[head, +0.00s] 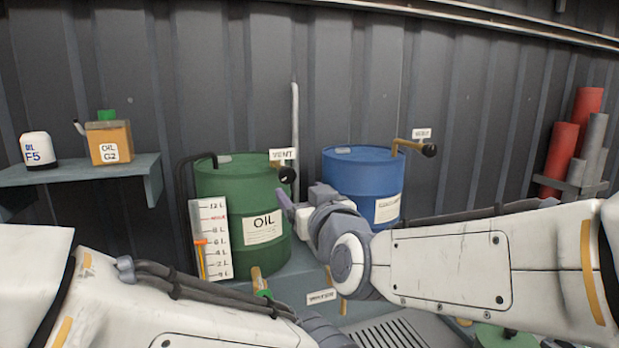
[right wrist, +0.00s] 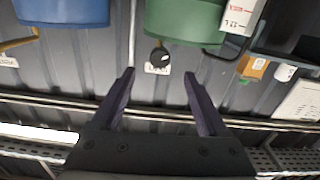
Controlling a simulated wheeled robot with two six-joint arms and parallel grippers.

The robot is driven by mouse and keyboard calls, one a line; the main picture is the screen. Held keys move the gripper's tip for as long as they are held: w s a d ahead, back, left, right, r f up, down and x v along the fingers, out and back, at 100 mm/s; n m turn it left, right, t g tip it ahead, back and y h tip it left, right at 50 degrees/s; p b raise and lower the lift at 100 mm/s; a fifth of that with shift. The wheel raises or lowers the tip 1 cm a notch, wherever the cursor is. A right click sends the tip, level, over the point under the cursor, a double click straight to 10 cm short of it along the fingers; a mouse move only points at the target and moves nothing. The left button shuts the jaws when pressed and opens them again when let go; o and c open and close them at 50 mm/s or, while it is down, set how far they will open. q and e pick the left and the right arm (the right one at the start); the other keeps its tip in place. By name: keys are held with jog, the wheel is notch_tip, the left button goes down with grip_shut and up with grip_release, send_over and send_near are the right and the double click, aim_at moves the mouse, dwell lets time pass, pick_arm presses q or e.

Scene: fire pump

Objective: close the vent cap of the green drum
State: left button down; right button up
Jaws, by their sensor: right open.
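The green drum (head: 222,185) with an OIL label stands at the back in the head view; it also shows in the upside-down right wrist view (right wrist: 185,20). Its black round vent cap (head: 287,174) sits by the VENT tag (head: 283,154) at the drum's upper right. My right gripper (head: 284,202) is open and empty, just below the cap in the head view. In the right wrist view the cap (right wrist: 159,56) appears between and beyond the open fingertips (right wrist: 159,74), with no visible contact. My left arm crosses the lower left; its gripper is not visible.
A blue drum (head: 362,180) with its own vent pipe and black knob (head: 429,150) stands to the right. A level gauge (head: 211,240) stands before the green drum. A shelf (head: 80,172) holds containers at left. Red and grey cylinders (head: 562,150) stand far right.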

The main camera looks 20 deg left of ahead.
aim_at(289, 176)
jog(key=p+x, duration=0.1)
jog(key=x, duration=0.2)
jog(key=p+x, duration=0.1)
jog(key=x, duration=0.2)
jog(key=p+x, duration=0.2)
jog(key=shift+w+a+r, duration=0.25)
jog(key=shift+w+r, duration=0.1)
jog(key=shift+x, duration=0.8)
jog(key=shift+f, duration=0.15)
jog(key=shift+c, duration=0.4)
